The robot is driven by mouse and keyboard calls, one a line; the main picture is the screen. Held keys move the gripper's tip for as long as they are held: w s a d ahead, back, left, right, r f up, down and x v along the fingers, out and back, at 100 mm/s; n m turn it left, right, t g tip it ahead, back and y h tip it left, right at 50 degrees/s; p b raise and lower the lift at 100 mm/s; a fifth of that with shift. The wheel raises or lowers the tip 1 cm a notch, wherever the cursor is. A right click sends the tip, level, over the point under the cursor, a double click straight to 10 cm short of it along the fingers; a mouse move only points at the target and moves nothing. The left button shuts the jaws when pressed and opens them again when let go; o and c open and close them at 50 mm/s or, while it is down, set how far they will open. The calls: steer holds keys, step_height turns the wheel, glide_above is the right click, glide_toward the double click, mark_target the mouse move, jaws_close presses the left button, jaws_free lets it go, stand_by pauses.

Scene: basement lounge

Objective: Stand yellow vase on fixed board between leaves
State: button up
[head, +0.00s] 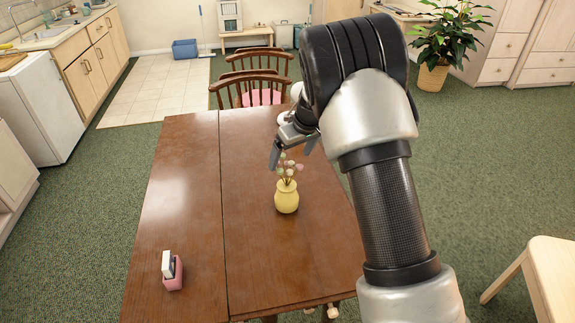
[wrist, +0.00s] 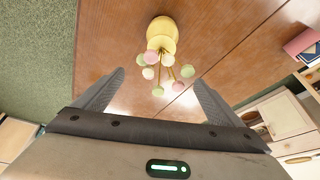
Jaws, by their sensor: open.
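The yellow vase (head: 287,197) stands upright on the brown wooden table (head: 185,215), holding several pale pink, white and green round flowers. One long seam shows in the tabletop, and the vase is to the right of it. I cannot tell whether another seam lies under my arm. My gripper (head: 292,150) is open and empty, above the table just behind the vase. In the wrist view the vase (wrist: 162,38) is beyond my open fingertips (wrist: 159,78), with its flowers pointing toward the gap between them. The fingers appear apart from the vase.
A pink holder with a white item (head: 172,275) is at the table's front left. Wooden chairs (head: 255,90) stand at the far end. A pale stool (head: 545,270) is at right. The left side of the tabletop is mostly clear.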

steer(key=shift+v, duration=1.2)
steer(key=s+d+r+m, duration=0.2)
steer(key=s+d+r, duration=0.1)
steer(key=s+r, duration=0.5)
steer(key=s+d+r+m, duration=0.1)
steer(key=s+d+r, duration=0.2)
steer(key=s+r, duration=0.55)
steer(key=s+d+r+m+t+h, duration=0.1)
steer(key=s+d+m, duration=0.1)
steer(key=s, duration=0.8)
steer(key=s+d+r+m+t+h, duration=0.1)
steer(key=s+d, duration=0.2)
steer(key=s, duration=0.8)
steer(key=shift+s+d+m+h, duration=0.25)
steer(key=shift+d+m+h, duration=0.05)
steer(key=shift+d+m, duration=0.1)
